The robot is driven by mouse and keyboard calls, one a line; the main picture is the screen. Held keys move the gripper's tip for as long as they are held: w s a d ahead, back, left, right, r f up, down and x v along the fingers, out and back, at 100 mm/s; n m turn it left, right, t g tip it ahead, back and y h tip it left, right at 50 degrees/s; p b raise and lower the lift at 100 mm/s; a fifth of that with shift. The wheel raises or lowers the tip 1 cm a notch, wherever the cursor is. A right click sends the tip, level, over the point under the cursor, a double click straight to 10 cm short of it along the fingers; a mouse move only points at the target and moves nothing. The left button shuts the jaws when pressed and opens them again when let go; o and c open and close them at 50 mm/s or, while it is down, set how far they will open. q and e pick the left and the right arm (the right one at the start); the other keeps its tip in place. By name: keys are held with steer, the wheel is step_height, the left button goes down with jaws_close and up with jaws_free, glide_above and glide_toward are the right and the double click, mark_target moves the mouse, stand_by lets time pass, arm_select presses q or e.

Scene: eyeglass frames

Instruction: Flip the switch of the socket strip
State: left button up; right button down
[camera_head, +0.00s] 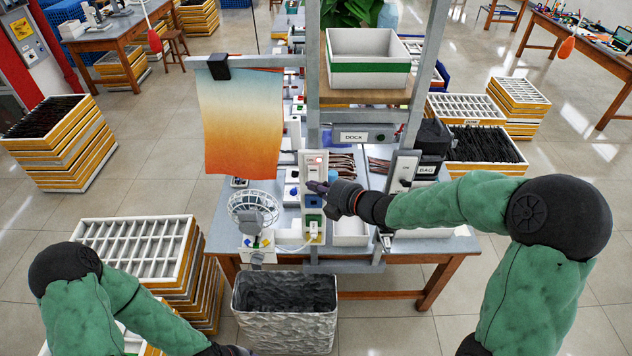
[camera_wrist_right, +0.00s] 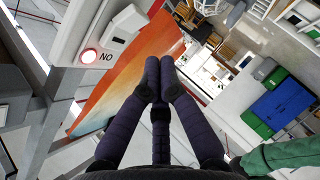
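The socket strip (camera_head: 313,165) is an upright pale strip on the front of the bench's metal post, with a lit red lamp and a white switch near its top. Lower down it has blue and green parts and a plug with a cable. In the right wrist view the strip (camera_wrist_right: 84,22) is at upper left, with the red lamp, the pale switch (camera_wrist_right: 119,35) and an upside-down "ON" mark. My right gripper (camera_head: 315,187) is just below the switch, in front of the strip; in its wrist view its fingertips (camera_wrist_right: 160,62) are together and empty. My left gripper is below the picture's edge.
A small wire fan (camera_head: 254,208) stands left of the strip. A cloth (camera_head: 238,122) hangs at upper left. A second switch box (camera_head: 403,172) is to the right. A grey bin (camera_head: 285,322) stands below, in front of the table.

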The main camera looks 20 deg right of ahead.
mark_target(308, 178)
steer(key=shift+w+d+f, duration=0.2)
steer(key=shift+w+f, duration=0.1)
steer(key=shift+w, duration=0.35)
steer(key=shift+w+d+f, duration=0.2)
steer(key=shift+w+f, duration=0.1)
steer(key=shift+w, duration=0.35)
steer(key=t+b, duration=0.1)
steer(key=b, duration=0.4)
steer(key=shift+w+d+f+n+b, duration=0.15)
steer(key=shift+w+f+n+b, duration=0.25)
